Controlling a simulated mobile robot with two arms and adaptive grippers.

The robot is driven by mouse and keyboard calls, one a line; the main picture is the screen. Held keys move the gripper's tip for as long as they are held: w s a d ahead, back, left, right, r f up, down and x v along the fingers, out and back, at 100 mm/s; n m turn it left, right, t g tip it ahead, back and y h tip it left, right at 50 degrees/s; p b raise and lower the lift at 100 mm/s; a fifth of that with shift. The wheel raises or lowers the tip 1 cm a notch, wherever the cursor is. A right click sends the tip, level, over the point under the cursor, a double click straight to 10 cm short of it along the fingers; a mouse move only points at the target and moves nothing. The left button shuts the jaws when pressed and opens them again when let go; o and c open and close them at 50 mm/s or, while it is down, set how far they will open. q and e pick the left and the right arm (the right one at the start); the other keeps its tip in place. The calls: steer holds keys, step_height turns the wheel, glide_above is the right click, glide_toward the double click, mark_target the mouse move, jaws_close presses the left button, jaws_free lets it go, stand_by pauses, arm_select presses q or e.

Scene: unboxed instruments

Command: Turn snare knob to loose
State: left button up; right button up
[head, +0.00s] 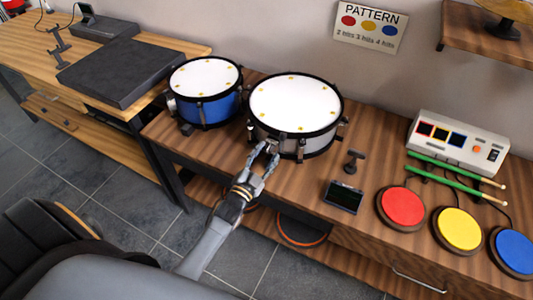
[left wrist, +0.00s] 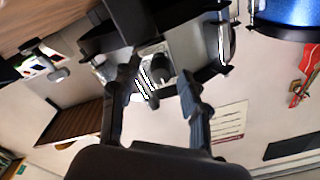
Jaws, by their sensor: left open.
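The snare drum (head: 296,104) with a white head and grey shell stands on the wooden table, and part of its shell shows in the left wrist view. A small dark knob (left wrist: 158,70) sits on a bright metal fitting on the shell. My left gripper (head: 263,150) is at the drum's front side. In the left wrist view my left gripper (left wrist: 157,88) has its two fingers apart, with the knob in the gap between them. I cannot tell whether a finger touches the knob. In the head view the fingers hide the knob. My right gripper is not in view.
A blue drum (head: 205,92) stands close left of the snare. To the right are a small black stand (head: 354,160), a dark display device (head: 343,197), red (head: 403,207), yellow and blue pads, green drumsticks (head: 456,176) and a white module (head: 458,142). A wall is behind.

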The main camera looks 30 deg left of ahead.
arm_select(q)
steer(key=s, duration=1.1)
steer(key=shift+s+f, duration=0.2)
steer(key=shift+f, duration=0.05)
steer(key=shift+f, duration=0.1)
steer(key=s+d+f+n+g, duration=0.2)
steer(key=s+f+g, duration=0.25)
steer(key=f, duration=0.85)
steer(key=s+d+f+n+g, duration=0.15)
steer(key=s+f+g, duration=0.35)
steer(key=f, duration=0.8)
steer(key=s+f+g, duration=0.2)
steer(key=s+f, duration=0.3)
steer(key=s, duration=0.4)
steer(key=s+f+n+g, duration=0.1)
steer(key=s+f+g, duration=0.2)
steer(key=s, duration=0.6)
steer(key=s+f+g, duration=0.3)
steer(key=s+f, duration=0.4)
steer(key=s, duration=0.2)
steer(key=shift+f+n, duration=0.25)
steer(key=shift+n, duration=0.1)
steer(key=shift+a, duration=0.1)
steer(key=shift+c, duration=0.2)
